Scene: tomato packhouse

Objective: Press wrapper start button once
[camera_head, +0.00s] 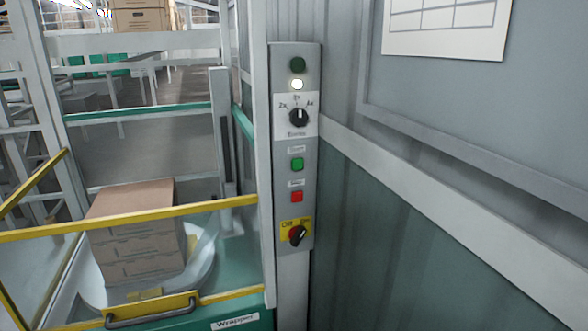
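The wrapper's grey control panel (311,160) stands upright on a post in the middle of the head view. Above are a dark green round lamp (297,65), a lit white lamp (297,84) and a black rotary selector (299,117). Neither of my grippers is in view.
A yellow-railed gate (130,220) with a grey handle (152,313) closes off the wrapper at left. Behind it, stacked cartons (135,245) stand on a round turntable (92,287). A grey wall (440,200) runs along the right. Nothing blocks the panel's front.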

